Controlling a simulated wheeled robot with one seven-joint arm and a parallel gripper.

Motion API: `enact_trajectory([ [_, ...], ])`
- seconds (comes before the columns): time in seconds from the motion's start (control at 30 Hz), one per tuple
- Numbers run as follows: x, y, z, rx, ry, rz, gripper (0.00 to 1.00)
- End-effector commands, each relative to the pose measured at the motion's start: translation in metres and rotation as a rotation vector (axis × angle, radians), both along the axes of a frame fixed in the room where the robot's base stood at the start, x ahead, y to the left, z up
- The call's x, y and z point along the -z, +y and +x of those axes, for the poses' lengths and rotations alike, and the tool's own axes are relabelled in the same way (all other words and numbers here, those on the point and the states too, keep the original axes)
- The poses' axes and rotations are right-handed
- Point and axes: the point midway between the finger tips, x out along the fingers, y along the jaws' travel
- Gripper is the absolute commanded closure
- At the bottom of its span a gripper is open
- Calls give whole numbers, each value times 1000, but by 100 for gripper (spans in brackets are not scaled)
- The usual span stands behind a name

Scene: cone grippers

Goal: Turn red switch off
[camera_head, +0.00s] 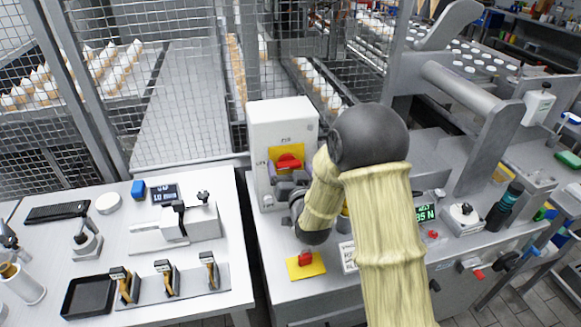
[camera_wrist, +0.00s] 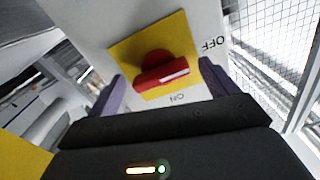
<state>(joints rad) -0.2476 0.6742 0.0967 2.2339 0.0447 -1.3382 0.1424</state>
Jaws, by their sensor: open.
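The red switch (camera_head: 288,162) is a rotary knob on a yellow plate, on the front of a white box (camera_head: 268,118). In the wrist view the red switch (camera_wrist: 160,72) fills the centre, its handle lying nearly level with a white mark toward its right end. The OFF label (camera_wrist: 214,43) is upside down at the upper right, and the ON label (camera_wrist: 177,98) is below the plate. My gripper (camera_head: 287,183) is at the box, just below the knob in the head view. Its purple fingers are open on either side of the knob; contact cannot be told.
A second red knob on a yellow plate (camera_head: 306,265) lies on the bench below my arm. The left table (camera_head: 100,255) holds small devices and a black tray (camera_head: 86,296). Wire mesh fencing stands behind.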

Motion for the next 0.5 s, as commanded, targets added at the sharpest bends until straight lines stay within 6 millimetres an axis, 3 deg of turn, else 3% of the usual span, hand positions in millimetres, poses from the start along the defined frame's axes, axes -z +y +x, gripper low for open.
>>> enact_trajectory([
  [0.27,0,0,1,0,0,0,17],
  [0.47,0,0,1,0,0,0,56],
  [0.5,0,0,1,0,0,0,58],
])
